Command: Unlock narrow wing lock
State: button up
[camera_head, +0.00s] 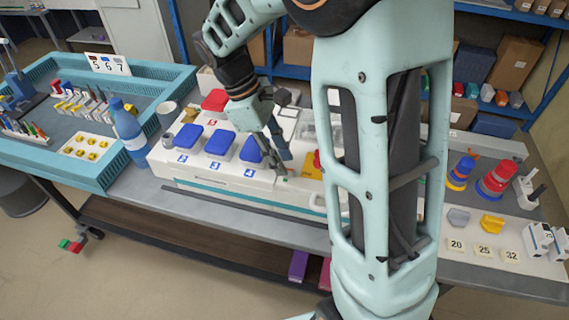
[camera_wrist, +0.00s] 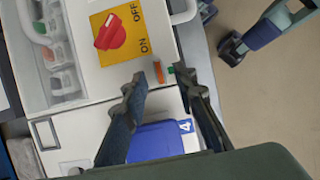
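A small narrow orange piece (camera_wrist: 158,71), which looks like the wing lock, stands on the white socket box beside a small green mark (camera_wrist: 171,70). In the wrist view it lies between the blue number 4 cover (camera_wrist: 158,142) and the yellow OFF/ON panel (camera_wrist: 130,32). My gripper (camera_wrist: 160,76) is open, with one finger on each side of the orange piece. I see a gap at both fingers; contact cannot be told. In the head view my gripper (camera_head: 281,168) points down at the box's front edge, right of the number 4 cover (camera_head: 250,151), and its fingers hide the orange piece.
A red rotary knob (camera_wrist: 109,33) sits on the yellow panel. Blue covers 2 (camera_head: 187,138) and 3 (camera_head: 220,145) and a red cover (camera_head: 214,101) are on the box. A blue bottle (camera_head: 128,131) stands left. My arm hides the box's right part.

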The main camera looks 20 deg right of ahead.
jog(key=shift+x, duration=1.15)
grip_shut()
